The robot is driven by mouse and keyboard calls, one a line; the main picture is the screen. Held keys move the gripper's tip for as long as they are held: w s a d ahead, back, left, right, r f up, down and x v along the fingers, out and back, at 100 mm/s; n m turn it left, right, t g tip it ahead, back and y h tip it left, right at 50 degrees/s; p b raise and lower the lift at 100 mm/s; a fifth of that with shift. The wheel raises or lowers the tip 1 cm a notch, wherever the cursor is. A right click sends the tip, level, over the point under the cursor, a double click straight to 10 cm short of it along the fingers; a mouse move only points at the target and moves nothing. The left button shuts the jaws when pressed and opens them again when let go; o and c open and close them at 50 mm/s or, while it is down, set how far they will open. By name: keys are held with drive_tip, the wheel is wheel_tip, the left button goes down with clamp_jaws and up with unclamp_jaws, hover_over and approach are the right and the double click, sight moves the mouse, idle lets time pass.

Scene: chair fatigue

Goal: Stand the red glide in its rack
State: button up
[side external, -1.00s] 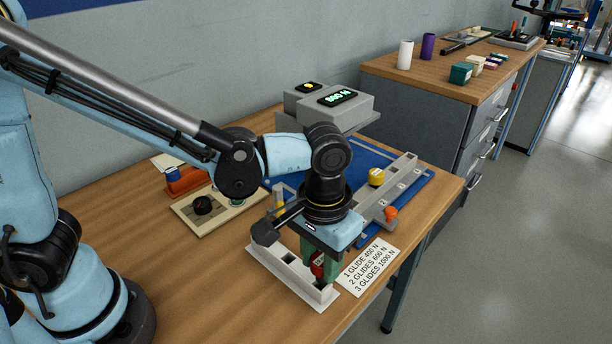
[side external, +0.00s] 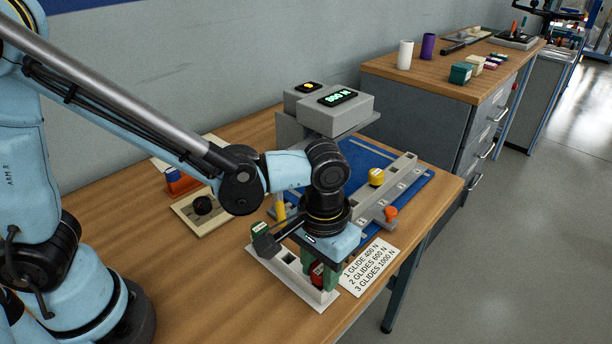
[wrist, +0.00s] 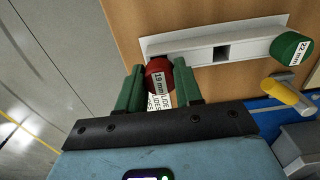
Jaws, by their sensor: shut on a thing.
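My gripper (wrist: 158,86) has green fingers and is shut on the red glide (wrist: 160,72), which is marked 19 mm. In the side view the red glide (side external: 317,273) shows between the fingers, at the near right end of the white rack (side external: 289,260). In the wrist view it overlaps the left end of the rack (wrist: 190,48). I cannot tell whether its foot is inside the end slot, because the fingers and glide hide it. The rack's middle slot (wrist: 222,52) is empty. A green glide (wrist: 289,47) marked 22 mm stands at the rack's other end.
A card listing glide loads (side external: 369,266) lies right of the rack. Behind are a blue mat (side external: 421,186), a grey bar with a yellow knob (side external: 376,177) and an orange knob (side external: 391,212), and a grey display box (side external: 337,113). Bare wood lies left of the rack.

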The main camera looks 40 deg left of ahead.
sight(321, 268)
drive_tip(key=shift+f, duration=0.5)
drive_tip(key=o, duration=1.1)
drive_tip(key=shift+c, duration=0.2)
wheel_tip(321, 268, up, 12)
drive_tip(key=a+f+t, duration=0.1)
drive_tip(key=a+t, duration=0.6)
drive_tip(key=a, duration=1.2)
drive_tip(key=shift+s+f, duration=0.25)
drive_tip(key=shift+f, duration=0.1)
